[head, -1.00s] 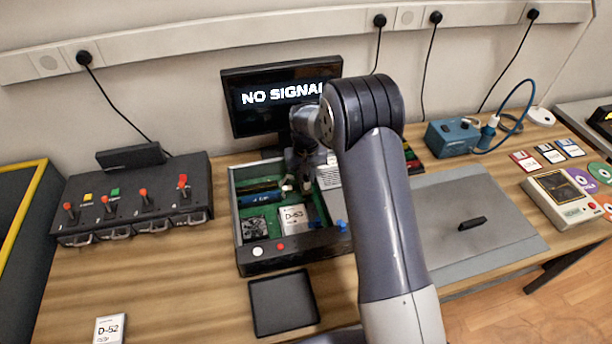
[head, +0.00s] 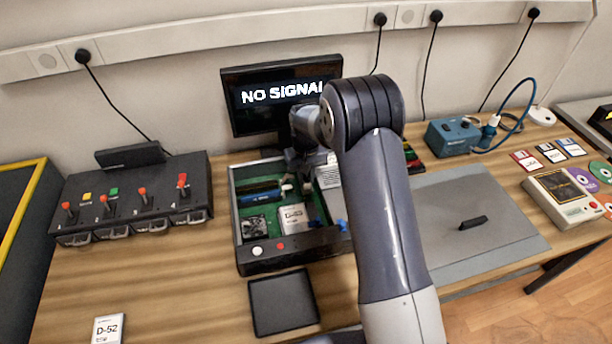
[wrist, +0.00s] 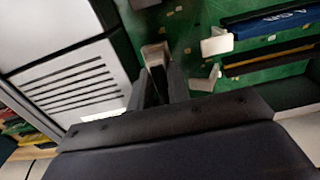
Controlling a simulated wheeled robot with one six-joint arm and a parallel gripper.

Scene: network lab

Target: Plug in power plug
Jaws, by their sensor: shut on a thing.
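An open dark case (head: 290,255) with a green circuit board (head: 318,212) stands in the middle of the bench. My gripper (wrist: 160,75) is over the board, and its fingers are close together. A small pale plug (wrist: 155,55) shows at the fingertips, gripped between them; much of it is hidden. A white connector (wrist: 217,42) and a second white piece (wrist: 206,78) are on the board, to the right of my fingers and apart from them. In the head view my arm hides most of the gripper, and I cannot make out the plug there.
A large light-grey vented box (wrist: 65,65) is close to the left of my fingers. A blue-labelled module (wrist: 275,20) lies at upper right. The monitor (head: 280,95) behind the case reads "NO SIGNAL".

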